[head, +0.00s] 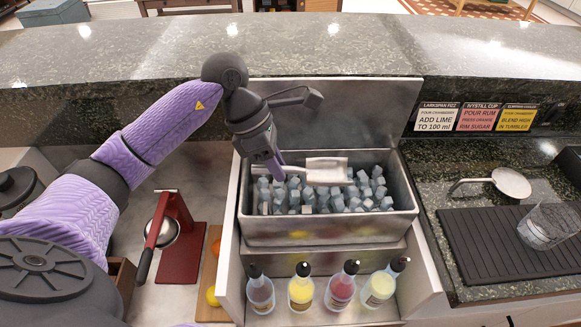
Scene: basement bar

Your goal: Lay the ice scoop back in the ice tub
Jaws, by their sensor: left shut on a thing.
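The steel ice tub (330,231) is set into the counter at the centre, its lid raised behind it. It holds many pale blue ice cubes (338,198). The silver ice scoop (326,172) is over the back left part of the ice, inside the tub's outline, lying roughly level with its bowl to the right. My left gripper (275,168) reaches down over the tub's left end and is shut on the scoop's handle end, which the fingers partly hide. I cannot tell whether the scoop touches the ice. My right gripper is out of view.
Several bottles (300,290) with dark spouts stand in front of the tub. A red citrus press (178,245) is at the left. At the right are a strainer (511,183), a glass (548,226) on a black ribbed mat (485,250), and recipe cards (479,117).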

